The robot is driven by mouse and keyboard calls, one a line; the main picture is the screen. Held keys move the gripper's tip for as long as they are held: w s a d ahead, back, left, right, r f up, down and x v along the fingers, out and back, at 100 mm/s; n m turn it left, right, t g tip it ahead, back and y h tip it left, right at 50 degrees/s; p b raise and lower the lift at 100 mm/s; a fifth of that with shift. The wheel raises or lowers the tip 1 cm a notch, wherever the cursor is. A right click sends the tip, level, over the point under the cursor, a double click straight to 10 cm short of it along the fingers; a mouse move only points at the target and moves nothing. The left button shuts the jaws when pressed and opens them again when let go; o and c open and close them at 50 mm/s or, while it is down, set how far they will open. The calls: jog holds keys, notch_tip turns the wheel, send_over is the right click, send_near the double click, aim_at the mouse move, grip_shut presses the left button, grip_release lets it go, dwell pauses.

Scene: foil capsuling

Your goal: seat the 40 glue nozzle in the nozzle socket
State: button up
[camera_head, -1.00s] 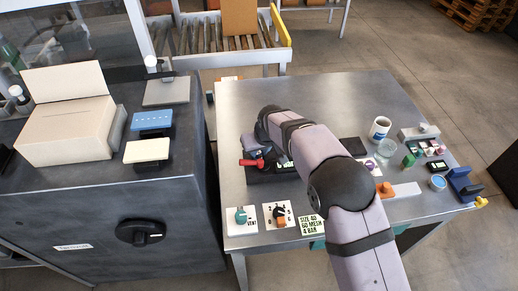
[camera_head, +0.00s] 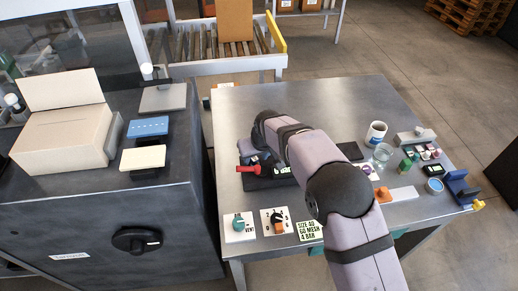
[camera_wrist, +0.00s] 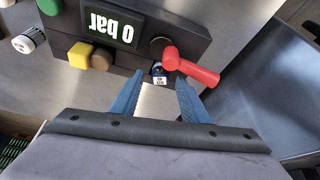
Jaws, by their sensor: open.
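A dark glue unit (camera_wrist: 120,25) with a "0 bar" display shows in the wrist view, and partly behind my arm in the head view (camera_head: 270,183). A small blue piece with a white label (camera_wrist: 158,74) is at the unit's edge, below the red lever (camera_wrist: 192,66). It may be the 40 nozzle; its label is too small to read surely, and whether it sits in a socket cannot be told. My gripper (camera_wrist: 158,83) is open, its two blue fingers on either side of this piece with gaps. The fingers are hidden in the head view.
A "SIZE 40, 60 MESH, 4 BAR" card (camera_head: 309,230) lies at the table's front, beside a dial plate (camera_head: 277,221) and a vent knob plate (camera_head: 239,226). A mug (camera_head: 376,133), a glass (camera_head: 383,153) and several small items stand right. The table's back is clear.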

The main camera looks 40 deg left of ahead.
jog(key=b+v, duration=0.3)
jog(key=v, duration=0.8)
jog(key=shift+r, duration=0.3)
jog(key=shift+d, duration=0.15)
jog(key=w+d+f+m+h, duration=0.1)
jog(key=d+f+m, duration=0.15)
jog(key=d, duration=1.35)
jog(key=w+d+f+m+h, duration=0.15)
jog(key=d+m, duration=0.25)
jog(key=d, duration=1.1)
jog(key=s+d+f+m+g, duration=0.1)
jog(key=s+d+f+m, duration=0.1)
jog(key=s+d, duration=0.6)
jog(key=s+d+f+m+g+h, duration=0.1)
jog(key=s+d+f+m, duration=0.1)
jog(key=s+d, duration=0.5)
jog(key=shift+s+d+f+m+g, duration=0.3)
jog(key=shift+s+d+f+m, duration=0.1)
jog(key=shift+d, duration=0.6)
